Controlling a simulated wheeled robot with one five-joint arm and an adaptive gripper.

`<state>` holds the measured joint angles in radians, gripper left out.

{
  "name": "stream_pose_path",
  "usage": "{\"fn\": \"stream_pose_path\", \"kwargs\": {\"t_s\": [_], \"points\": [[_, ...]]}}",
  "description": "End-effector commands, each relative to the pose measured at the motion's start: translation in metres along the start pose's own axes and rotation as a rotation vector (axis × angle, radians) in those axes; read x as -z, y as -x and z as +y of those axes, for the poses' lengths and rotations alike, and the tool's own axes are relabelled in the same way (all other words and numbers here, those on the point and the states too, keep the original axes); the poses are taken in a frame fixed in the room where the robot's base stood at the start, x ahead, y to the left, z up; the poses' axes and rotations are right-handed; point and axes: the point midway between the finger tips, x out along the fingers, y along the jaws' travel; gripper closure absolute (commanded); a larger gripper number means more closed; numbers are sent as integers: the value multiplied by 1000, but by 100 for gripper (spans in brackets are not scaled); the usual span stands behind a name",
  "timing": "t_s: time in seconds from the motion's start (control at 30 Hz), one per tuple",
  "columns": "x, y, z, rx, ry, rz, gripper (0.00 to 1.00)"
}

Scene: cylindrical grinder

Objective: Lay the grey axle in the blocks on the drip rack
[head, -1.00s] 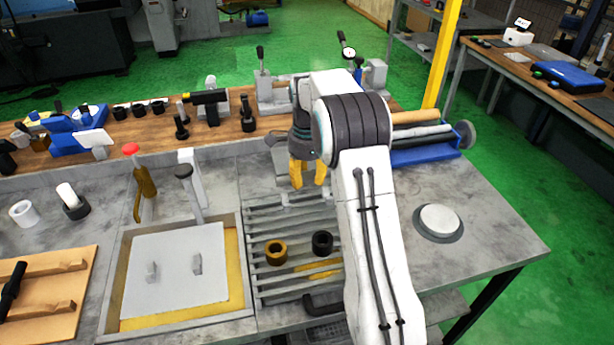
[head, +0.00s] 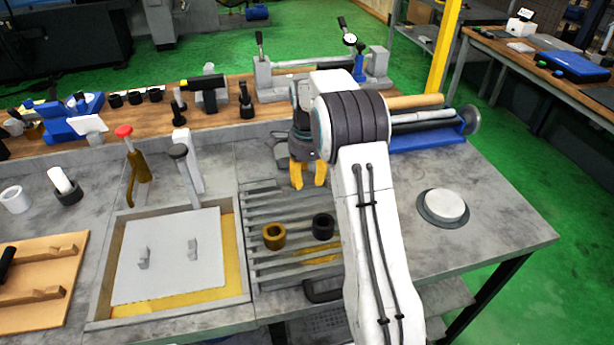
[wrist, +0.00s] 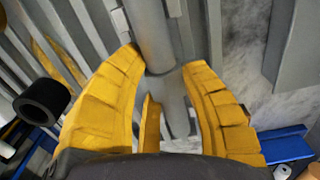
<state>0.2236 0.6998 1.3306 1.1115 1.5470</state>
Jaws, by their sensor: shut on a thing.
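My gripper (head: 308,178) hangs over the back part of the slatted grey drip rack (head: 262,263). In the wrist view its yellow fingers (wrist: 166,90) close around the grey axle (wrist: 155,38), a smooth cylinder with a narrower lower section. The axle lies above the rack's slats, roughly along them in that view. Light grey blocks (wrist: 121,22) show beside the axle near the top of the wrist view. I cannot tell whether the axle touches them. In the head view the axle is not clearly visible, and my arm covers the rack's right side.
A brass ring (head: 273,236) and a black ring (head: 323,226) sit on the rack; the black one is left of my gripper in the wrist view (wrist: 43,101). A blue holder with rods (head: 430,136) stands at right. A lidded basin (head: 166,255) adjoins the rack.

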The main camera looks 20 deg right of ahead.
Motion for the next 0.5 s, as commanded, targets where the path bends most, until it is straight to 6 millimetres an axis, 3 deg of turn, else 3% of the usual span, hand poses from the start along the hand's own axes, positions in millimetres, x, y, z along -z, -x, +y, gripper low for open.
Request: {"fn": "stream_pose_path", "kwargs": {"t_s": [0.3,0.33,0.5], "points": [[0,2,-1,4,0,0,98],[0,2,-1,4,0,0,60],[0,1,-1,3,0,0,44]]}}
